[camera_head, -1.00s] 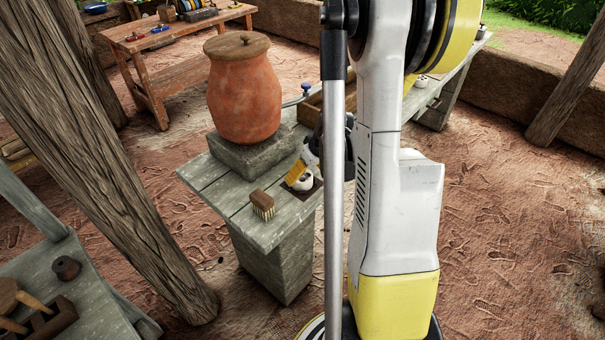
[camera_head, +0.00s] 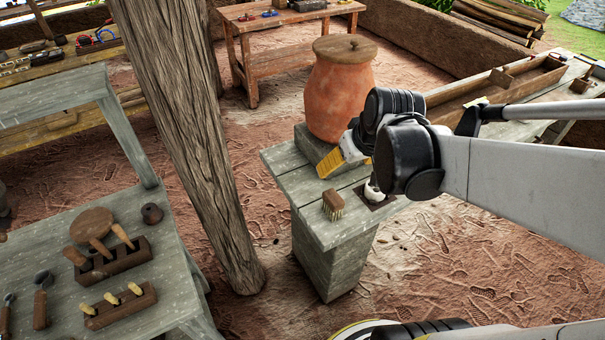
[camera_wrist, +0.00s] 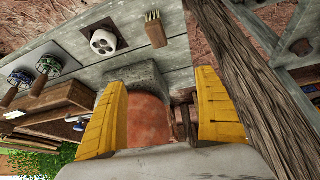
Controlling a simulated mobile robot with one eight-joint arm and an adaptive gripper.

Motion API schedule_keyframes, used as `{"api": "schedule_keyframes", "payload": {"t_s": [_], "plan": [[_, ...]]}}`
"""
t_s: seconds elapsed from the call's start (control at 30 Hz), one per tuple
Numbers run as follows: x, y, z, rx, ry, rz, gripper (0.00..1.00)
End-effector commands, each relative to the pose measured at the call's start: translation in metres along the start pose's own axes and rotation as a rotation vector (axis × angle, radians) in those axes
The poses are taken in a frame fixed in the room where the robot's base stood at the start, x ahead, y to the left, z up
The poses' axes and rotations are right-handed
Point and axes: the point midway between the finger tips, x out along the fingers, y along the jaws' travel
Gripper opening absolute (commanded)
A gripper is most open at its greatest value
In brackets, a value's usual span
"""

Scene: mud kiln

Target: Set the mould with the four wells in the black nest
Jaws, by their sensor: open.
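A white round mould (camera_wrist: 103,41) with dark wells stands on a dark square (camera_wrist: 101,27), likely the black nest, on the grey bench. I cannot count its wells surely or tell whether it is fully seated. In the head view the mould (camera_head: 373,191) is partly hidden by my arm, and the dark square (camera_head: 388,201) shows around it. My gripper (camera_head: 343,160) is open and empty, its yellow fingers above the bench, left of the mould and near the clay jar. In the wrist view the gripper (camera_wrist: 160,78) has its fingers apart, with the mould beyond them.
A lidded clay jar (camera_head: 340,92) on a stone block (camera_head: 322,149) stands close to my gripper. A brush (camera_head: 333,205) lies on the bench near the mould. A wooden post (camera_head: 190,140) rises at left. A wooden trough (camera_head: 500,88) stands behind my arm.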

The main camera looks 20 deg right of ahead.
Motion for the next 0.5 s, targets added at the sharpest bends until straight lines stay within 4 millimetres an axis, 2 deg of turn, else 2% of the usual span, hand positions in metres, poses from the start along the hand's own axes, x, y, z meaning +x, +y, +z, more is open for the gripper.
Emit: {"api": "schedule_keyframes", "payload": {"t_s": [0.03,0.1,0.2,0.33,0.5], "plan": [[-0.016,-0.027,0.005,-0.019,0.016,-0.009,0.82],[-0.035,-0.055,0.012,-0.030,0.042,-0.017,0.82],[-0.056,-0.086,0.026,-0.041,0.077,-0.034,0.82],[-0.072,-0.110,0.040,-0.048,0.111,-0.053,0.82],[-0.080,-0.121,0.049,-0.050,0.129,-0.064,0.82]]}}
